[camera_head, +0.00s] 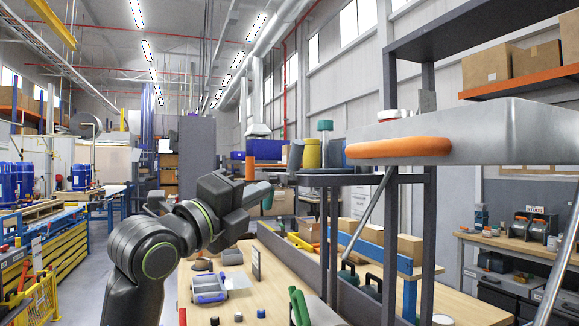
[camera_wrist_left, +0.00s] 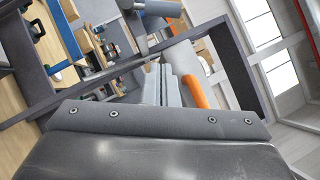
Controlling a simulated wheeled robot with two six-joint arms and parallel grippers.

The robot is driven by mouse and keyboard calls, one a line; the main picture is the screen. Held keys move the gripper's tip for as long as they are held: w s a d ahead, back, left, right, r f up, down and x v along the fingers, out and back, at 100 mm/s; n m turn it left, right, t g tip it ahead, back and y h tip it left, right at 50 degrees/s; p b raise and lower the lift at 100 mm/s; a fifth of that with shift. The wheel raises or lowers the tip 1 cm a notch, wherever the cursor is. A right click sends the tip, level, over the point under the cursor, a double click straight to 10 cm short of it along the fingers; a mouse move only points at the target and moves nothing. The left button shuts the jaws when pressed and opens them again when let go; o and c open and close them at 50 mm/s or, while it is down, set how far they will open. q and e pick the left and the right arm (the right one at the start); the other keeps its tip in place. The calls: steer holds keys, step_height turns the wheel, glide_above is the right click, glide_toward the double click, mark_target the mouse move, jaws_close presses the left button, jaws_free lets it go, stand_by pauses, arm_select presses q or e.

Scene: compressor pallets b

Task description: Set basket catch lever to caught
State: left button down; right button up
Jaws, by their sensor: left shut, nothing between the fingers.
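A broad grey metal bar with an orange grip (camera_head: 400,150) reaches in from the right in the head view, close to the camera. No label shows whether it is the basket catch lever. My left gripper (camera_head: 245,192) is at the centre left, beside a small upright orange piece (camera_head: 250,167) and a teal piece (camera_head: 257,194). My right gripper is not in view.
A blue-grey bin (camera_head: 209,288) and green-handled tools (camera_head: 299,306) lie on the bench. A blue rail (camera_head: 375,252) and cardboard boxes are behind. A slanted metal rod crosses behind the posts.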

mark_target(290, 164)
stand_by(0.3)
arm_select(q)
steer(key=p+x, duration=0.2)
steer(key=x, duration=0.2)
steer(key=a+p+x, duration=0.1)
steer(key=p+x, duration=0.1)
steer(key=x, duration=0.2)
steer(key=r+p+x, duration=0.1)
steer(key=p+x, duration=0.2)
steer(key=x, duration=0.1)
steer(key=shift+w+a+r, duration=0.1)
steer(key=shift+w+a, duration=0.1)
steer(key=shift+w, duration=0.25)
steer(key=shift+w+a+r, duration=0.1)
steer(key=shift+w, duration=0.35)
